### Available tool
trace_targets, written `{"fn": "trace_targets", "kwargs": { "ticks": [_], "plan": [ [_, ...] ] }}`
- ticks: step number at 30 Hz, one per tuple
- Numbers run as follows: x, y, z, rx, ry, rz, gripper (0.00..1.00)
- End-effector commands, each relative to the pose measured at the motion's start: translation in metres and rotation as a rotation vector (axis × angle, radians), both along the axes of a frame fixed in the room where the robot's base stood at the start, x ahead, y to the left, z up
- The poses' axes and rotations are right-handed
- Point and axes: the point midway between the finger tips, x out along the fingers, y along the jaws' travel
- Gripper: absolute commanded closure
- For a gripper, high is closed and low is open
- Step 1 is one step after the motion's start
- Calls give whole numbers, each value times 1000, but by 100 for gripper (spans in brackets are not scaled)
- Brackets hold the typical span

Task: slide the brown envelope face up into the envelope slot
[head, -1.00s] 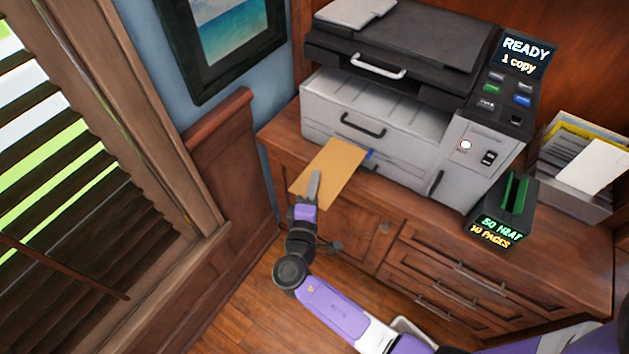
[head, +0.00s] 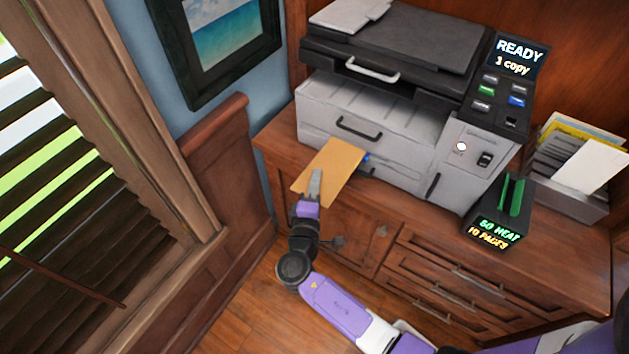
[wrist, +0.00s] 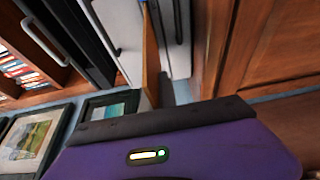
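The brown envelope (head: 338,166) is held out flat in front of the printer's lower left front, its broad side showing upward in the head view. In the wrist view the envelope (wrist: 151,60) shows nearly edge-on as a thin tan strip. My gripper (head: 315,182) is shut on its near edge. A dark slot (head: 369,172) with a small blue mark (head: 366,157) lies low on the printer front, at the envelope's right far corner. The envelope hides most of that area. I cannot tell whether its far edge is inside the slot.
The grey and black printer (head: 375,118) stands on a wooden cabinet (head: 420,210). A black box with a green slot (head: 503,215) and a paper holder (head: 570,190) stand to the right. The wall and window are at left. The cabinet top's front strip is clear.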

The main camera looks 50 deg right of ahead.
Motion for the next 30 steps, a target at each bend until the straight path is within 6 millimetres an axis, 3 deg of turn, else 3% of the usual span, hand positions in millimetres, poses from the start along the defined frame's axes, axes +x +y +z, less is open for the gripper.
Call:
{"fn": "trace_targets", "kwargs": {
  "ticks": [30],
  "plan": [
    [5,-23,0,-1,-1,0,100]
  ]
}}
